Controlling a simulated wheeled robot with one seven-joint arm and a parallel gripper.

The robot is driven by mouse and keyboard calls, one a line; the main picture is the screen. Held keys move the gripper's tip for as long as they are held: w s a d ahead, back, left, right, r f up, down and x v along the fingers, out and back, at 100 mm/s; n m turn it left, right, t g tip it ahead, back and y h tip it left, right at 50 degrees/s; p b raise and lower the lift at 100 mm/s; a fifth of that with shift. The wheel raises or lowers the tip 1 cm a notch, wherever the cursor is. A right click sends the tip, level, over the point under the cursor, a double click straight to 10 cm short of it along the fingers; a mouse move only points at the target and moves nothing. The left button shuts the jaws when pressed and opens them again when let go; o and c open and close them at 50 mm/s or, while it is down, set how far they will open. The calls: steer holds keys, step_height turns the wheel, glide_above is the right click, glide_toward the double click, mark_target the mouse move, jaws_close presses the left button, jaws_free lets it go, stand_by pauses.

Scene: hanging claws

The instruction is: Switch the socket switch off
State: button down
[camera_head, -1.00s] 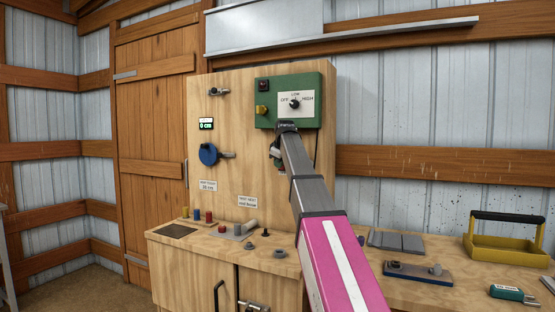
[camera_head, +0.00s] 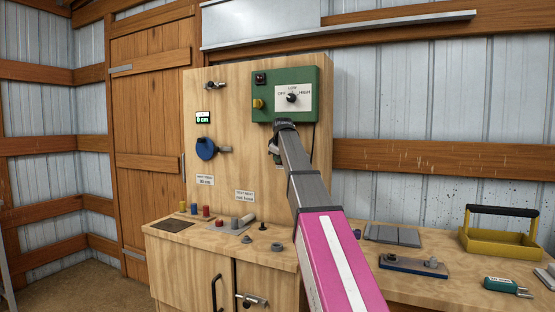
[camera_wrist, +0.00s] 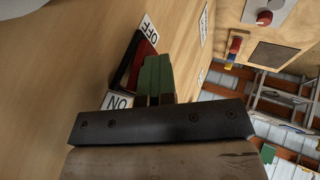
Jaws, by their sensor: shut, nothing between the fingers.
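The socket switch (camera_wrist: 136,52) shows in the wrist view as a dark rocker with a red part. It sits on the wooden panel between an OFF label (camera_wrist: 149,31) and an ON label (camera_wrist: 118,102). My gripper (camera_wrist: 157,72) has its green fingers shut together, right beside the rocker; I cannot tell whether they touch it. In the head view my gripper (camera_head: 275,158) is at the panel below the green box, largely hidden by my arm. The switch is hidden there. Which way the rocker is tilted is unclear.
A green box (camera_head: 262,90) with an OFF/LOW/HIGH dial (camera_head: 292,97) is above my gripper. A blue disc (camera_head: 206,149) is on the panel to the left. Below, the bench (camera_head: 200,239) holds small parts, a blue tray (camera_head: 413,267) and a yellow carrier (camera_head: 500,246).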

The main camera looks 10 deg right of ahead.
steer(key=shift+w+r, duration=0.1)
steer(key=shift+r, duration=0.8)
